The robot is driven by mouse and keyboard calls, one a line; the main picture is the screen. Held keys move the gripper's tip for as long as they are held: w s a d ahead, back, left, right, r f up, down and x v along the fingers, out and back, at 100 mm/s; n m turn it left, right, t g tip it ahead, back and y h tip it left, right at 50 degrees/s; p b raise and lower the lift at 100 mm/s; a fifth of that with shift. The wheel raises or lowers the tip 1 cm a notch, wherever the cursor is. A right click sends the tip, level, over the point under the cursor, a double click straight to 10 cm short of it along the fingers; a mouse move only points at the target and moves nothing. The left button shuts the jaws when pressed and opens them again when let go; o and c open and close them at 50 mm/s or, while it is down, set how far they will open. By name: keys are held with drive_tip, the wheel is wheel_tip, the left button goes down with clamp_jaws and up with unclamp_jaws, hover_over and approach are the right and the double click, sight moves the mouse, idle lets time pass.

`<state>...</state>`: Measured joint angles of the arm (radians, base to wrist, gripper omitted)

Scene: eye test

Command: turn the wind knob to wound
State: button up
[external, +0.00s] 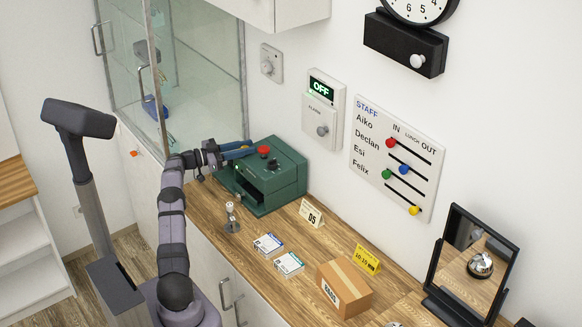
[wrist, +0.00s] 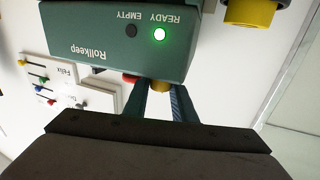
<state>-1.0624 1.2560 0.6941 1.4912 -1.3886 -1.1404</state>
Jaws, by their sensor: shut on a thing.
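The green Rollkeep box (external: 283,190) stands at the far left end of the wooden counter, with a dark opening in front. My gripper (external: 246,149) is at its top, beside a red knob (external: 263,150) with a dark collar. In the wrist view my gripper (wrist: 160,88) has its fingers around a small yellow part (wrist: 158,85), with a red edge beside it; the fingers partly hide it. No label for winding or its position is legible. The green READY light (wrist: 159,34) on the box (wrist: 110,68) is lit; EMPTY is dark.
A small metal stand (external: 231,218), white cartons (external: 289,264), a cardboard box (external: 344,288) and a mirror (external: 472,255) are on the counter. A black box with a knob (external: 405,45) hangs under the clock. A glass cabinet (external: 200,70) stands close behind my arm.

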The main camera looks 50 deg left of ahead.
drive_tip(key=shift+r+m, duration=0.25)
drive_tip(key=shift+m, duration=0.05)
drive_tip(key=o, duration=1.1)
drive_tip(key=shift+c, duration=0.2)
drive_tip(key=shift+f, duration=0.15)
drive_tip(key=shift+h, duration=0.3)
drive_tip(key=b+v, duration=0.1)
drive_tip(key=v, duration=0.6)
drive_tip(key=shift+s+b, duration=0.15)
drive_tip(key=shift+b, duration=0.2)
